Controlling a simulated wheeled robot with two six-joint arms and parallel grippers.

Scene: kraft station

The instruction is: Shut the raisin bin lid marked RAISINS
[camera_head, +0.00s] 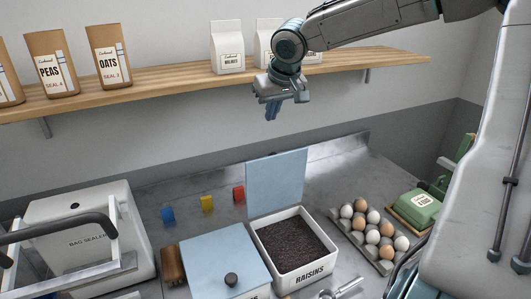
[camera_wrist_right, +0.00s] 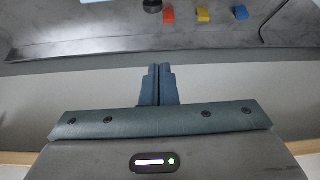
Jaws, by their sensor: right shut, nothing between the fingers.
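The raisin bin (camera_head: 320,265) is a white box marked RAISINS on the metal counter, with dark raisins (camera_head: 292,245) showing inside. Its light blue lid (camera_head: 277,182) stands upright at the bin's back edge, so the bin is open. My right gripper (camera_head: 271,114) is shut and empty, in the air above and behind the raised lid, in front of the shelf. Its closed fingers (camera_wrist_right: 157,84) also show in the right wrist view. My left gripper is not in view.
A neighbouring bin with a shut blue lid (camera_head: 222,262) and dark knob stands left of the raisin bin. An egg tray (camera_head: 349,235) is at its right, with a metal scoop (camera_head: 345,288) in front. A bag sealer (camera_head: 85,233) stands left. The wooden shelf (camera_head: 180,81) holds bags.

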